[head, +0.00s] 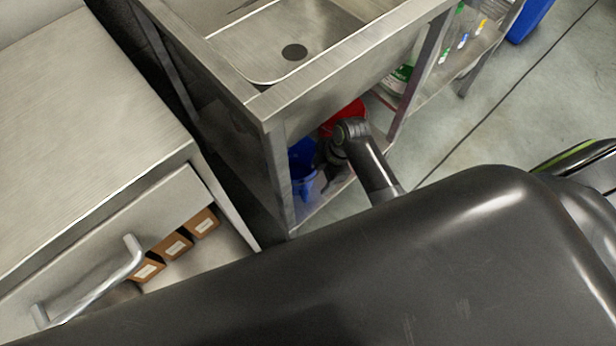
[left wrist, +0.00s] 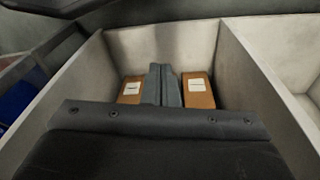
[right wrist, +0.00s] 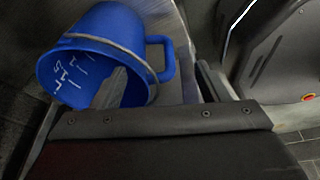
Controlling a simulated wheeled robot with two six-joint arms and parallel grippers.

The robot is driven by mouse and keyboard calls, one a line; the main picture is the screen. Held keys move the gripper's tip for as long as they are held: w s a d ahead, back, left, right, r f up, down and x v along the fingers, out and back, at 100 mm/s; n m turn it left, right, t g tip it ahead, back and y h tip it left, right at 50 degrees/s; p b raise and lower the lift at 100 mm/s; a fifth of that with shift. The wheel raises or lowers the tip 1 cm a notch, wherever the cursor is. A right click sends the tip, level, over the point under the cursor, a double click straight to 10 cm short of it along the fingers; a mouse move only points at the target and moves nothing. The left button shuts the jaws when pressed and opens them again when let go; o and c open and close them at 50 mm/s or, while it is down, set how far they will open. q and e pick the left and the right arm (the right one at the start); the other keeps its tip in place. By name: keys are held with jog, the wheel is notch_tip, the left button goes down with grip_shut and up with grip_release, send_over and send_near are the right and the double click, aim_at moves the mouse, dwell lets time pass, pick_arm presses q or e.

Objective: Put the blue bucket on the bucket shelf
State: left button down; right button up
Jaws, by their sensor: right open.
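The blue bucket (head: 302,160) stands low under the sink, partly behind the sink table's front leg. In the right wrist view the blue bucket (right wrist: 165,72) shows its open mouth, white marks inside, a wire bail and a side handle. My right gripper (head: 333,160) is open beside it. In the right wrist view one finger of the right gripper (right wrist: 162,85) overlaps the mouth and the other is outside, with the bucket's side and handle between; I cannot tell whether they touch. My left gripper (left wrist: 160,84) is shut and empty above a drawer. The lower shelf (head: 318,208) is under the sink.
A red bucket (head: 345,118) is just behind my right gripper. The sink table's front leg (head: 278,180) is close to the blue bucket. The open drawer (head: 215,248) holds brown boxes (head: 176,245). Bottles (head: 463,40) stand on a shelf to the right; the floor in front is clear.

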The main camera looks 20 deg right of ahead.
jog(key=s+d, duration=0.1)
jog(key=d, duration=0.8)
pick_arm(q)
jog(key=shift+s+f, duration=0.25)
jog(key=shift+f, duration=0.05)
pick_arm(e)
jog(key=s+a+m+h, duration=0.1)
jog(key=s+m+h, duration=0.2)
jog(key=s+m, duration=1.6)
jog(key=shift+s+a+f+t, duration=0.15)
jog(key=shift+s+f+t, duration=0.15)
jog(key=shift+s, duration=0.95)
pick_arm(q)
jog(key=shift+w+a+p, duration=0.1)
jog(key=shift+p, duration=0.35)
